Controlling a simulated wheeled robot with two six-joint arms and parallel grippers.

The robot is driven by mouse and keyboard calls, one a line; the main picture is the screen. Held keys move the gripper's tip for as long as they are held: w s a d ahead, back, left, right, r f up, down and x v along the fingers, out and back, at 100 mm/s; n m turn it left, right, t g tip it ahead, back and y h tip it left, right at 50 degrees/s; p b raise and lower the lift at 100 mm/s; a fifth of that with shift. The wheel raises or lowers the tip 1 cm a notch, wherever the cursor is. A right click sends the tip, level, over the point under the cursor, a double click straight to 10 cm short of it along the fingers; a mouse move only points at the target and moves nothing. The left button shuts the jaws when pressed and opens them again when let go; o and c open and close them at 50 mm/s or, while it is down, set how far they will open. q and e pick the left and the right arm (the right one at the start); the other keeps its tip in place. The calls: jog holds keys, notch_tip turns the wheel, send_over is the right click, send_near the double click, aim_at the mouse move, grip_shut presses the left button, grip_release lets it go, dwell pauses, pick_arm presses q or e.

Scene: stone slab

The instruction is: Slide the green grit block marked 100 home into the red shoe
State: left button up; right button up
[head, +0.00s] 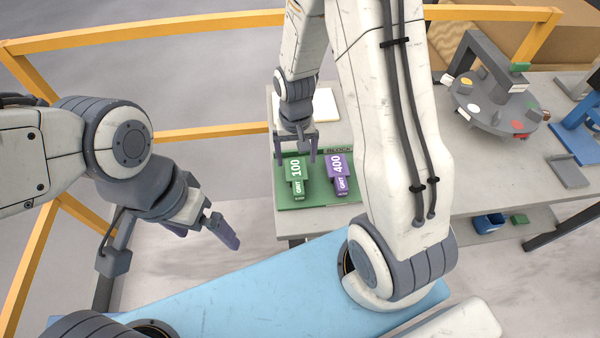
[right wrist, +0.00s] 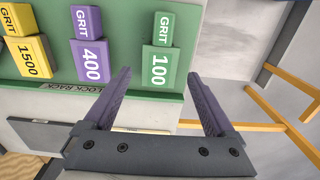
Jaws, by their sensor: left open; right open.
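The green grit block marked 100 (head: 296,172) sits on the green block rack (head: 318,199), left of the purple block in the head view. The block also shows in the right wrist view (right wrist: 160,65), upright in its place. My right gripper (head: 297,157) is open and empty at the block's end; in the right wrist view its fingers (right wrist: 159,76) spread either side of the block's line, apart from it. My left gripper (head: 207,235) is open and empty, left of the rack. I cannot clearly identify the red shoe; a small red piece (head: 518,125) shows on the round grey stand.
The purple 400 block (head: 339,174) is close beside the green one. A yellow 1500 block (right wrist: 29,58) stands further along the rack. The round grey stand (head: 488,112) with a handle and coloured pieces is at the right. Orange rails (head: 190,134) run behind my left arm.

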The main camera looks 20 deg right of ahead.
aim_at(297, 174)
jog(key=shift+d+f, duration=0.2)
jog(key=shift+f, duration=0.65)
jog(key=shift+s+a+f+p, duration=0.15)
jog(key=shift+f+p, duration=0.2)
jog(key=shift+f, duration=0.25)
jog(key=shift+a+f+p, duration=0.1)
jog(key=shift+f+p, duration=0.4)
jog(key=shift+f, duration=1.6)
jog(key=c, duration=1.3)
grip_shut()
jog(key=shift+r, duration=0.1)
